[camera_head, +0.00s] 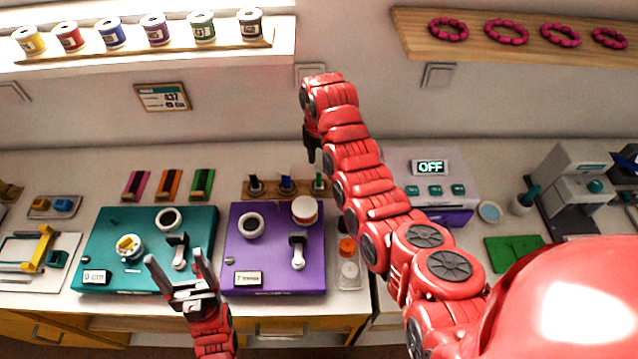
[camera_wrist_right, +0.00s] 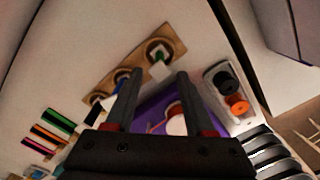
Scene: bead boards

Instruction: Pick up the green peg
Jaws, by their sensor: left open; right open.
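The green peg (camera_head: 319,181) stands at the right end of a wooden peg rack (camera_head: 268,189), behind the purple board. A blue peg (camera_head: 286,184) and a dark peg (camera_head: 254,184) stand left of it. In the right wrist view the green peg (camera_wrist_right: 159,58) lies just beyond the gap between the fingertips. My right gripper (camera_wrist_right: 159,76) is open and empty, pointing at the rack. In the head view it (camera_head: 311,152) hangs over the rack's right end. My left gripper (camera_head: 180,265) is open and empty in front of the teal board.
A teal board (camera_head: 100,262) and a purple board (camera_head: 263,277) lie on the table. A device reading OFF (camera_head: 430,167) stands behind my right arm.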

